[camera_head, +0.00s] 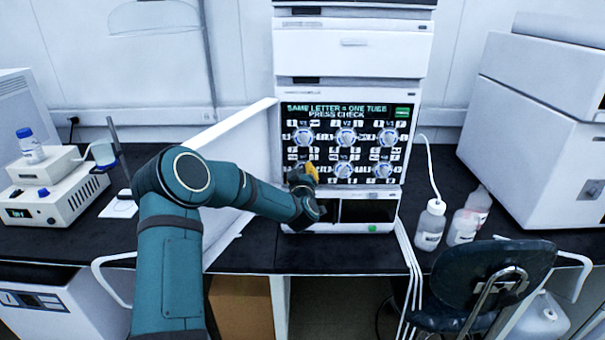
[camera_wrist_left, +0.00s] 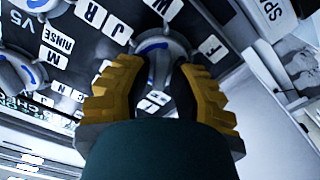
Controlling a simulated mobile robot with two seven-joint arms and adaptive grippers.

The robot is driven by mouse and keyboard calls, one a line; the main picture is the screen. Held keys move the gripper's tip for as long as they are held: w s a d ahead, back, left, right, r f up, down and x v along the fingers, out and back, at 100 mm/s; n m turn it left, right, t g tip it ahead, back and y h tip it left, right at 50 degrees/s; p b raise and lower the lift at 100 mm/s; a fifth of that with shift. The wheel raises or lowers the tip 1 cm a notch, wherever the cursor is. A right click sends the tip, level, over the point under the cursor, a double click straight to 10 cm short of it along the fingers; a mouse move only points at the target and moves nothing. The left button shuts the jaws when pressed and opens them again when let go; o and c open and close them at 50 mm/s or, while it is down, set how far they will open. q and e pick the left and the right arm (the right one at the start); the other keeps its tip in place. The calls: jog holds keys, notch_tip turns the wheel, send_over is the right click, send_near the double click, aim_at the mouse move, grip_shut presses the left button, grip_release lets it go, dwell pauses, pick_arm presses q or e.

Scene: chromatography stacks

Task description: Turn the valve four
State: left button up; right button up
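In the left wrist view, the valve four knob (camera_wrist_left: 153,46) shows between and just beyond the fingertips of my left gripper (camera_wrist_left: 160,68). The fingers are spread on either side of the knob; I cannot tell whether they touch it. The V5 knob (camera_head: 344,170) is to the right. My right gripper is not in view.
A screen (camera_head: 335,112) above the knobs reads "SAME LETTER = ONE TUBE, PRESS CHECK", with a green button (camera_head: 402,111). A white board (camera_head: 250,140) stands left of the panel. Bottles (camera_head: 430,226) and a chair (camera_head: 490,280) are at the right.

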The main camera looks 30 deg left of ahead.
pick_arm(q)
grip_shut()
jog(key=m+b, duration=0.1)
jog(key=m, duration=0.2)
jog(key=shift+d+r, duration=0.1)
jog(key=m, duration=0.2)
jog(key=shift+d+m+b, duration=0.1)
jog(key=shift+m+b, duration=0.2)
jog(key=shift+m, duration=0.1)
jog(key=m, duration=0.2)
jog(key=shift+w+m, duration=0.1)
jog(key=shift+m, duration=1.9)
